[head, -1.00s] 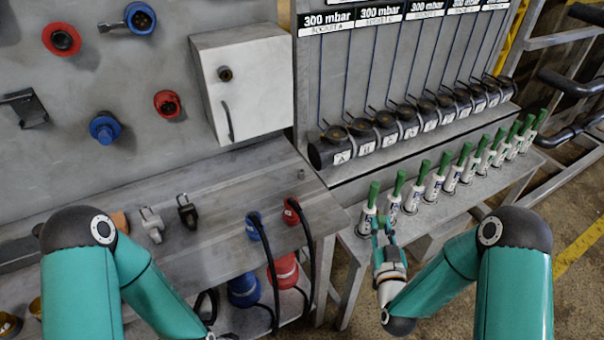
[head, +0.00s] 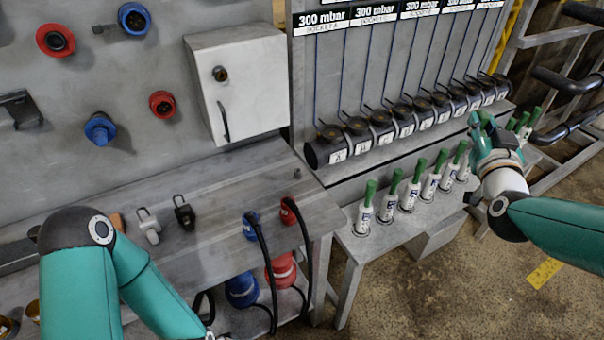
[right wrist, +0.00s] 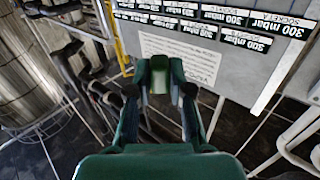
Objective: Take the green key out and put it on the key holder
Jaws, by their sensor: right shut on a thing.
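Green keys stand in white bodies in a row on the low bench; the near one (head: 369,193) is upright. My right gripper (head: 479,122) is over the far half of this row and hides some of the keys. In the right wrist view its fingers (right wrist: 160,92) are closed around a green piece (right wrist: 159,76), which looks like a green key. In the head view I cannot clearly separate that piece from the gripper. I cannot tell which thing is the key holder.
Black lettered sockets (head: 383,133) line the shelf behind the keys, below the 300 mbar signs. A white cabinet (head: 240,85) hangs to the left. Grey rails with black pipes (head: 568,84) stand at the right. The floor in front of the bench is clear.

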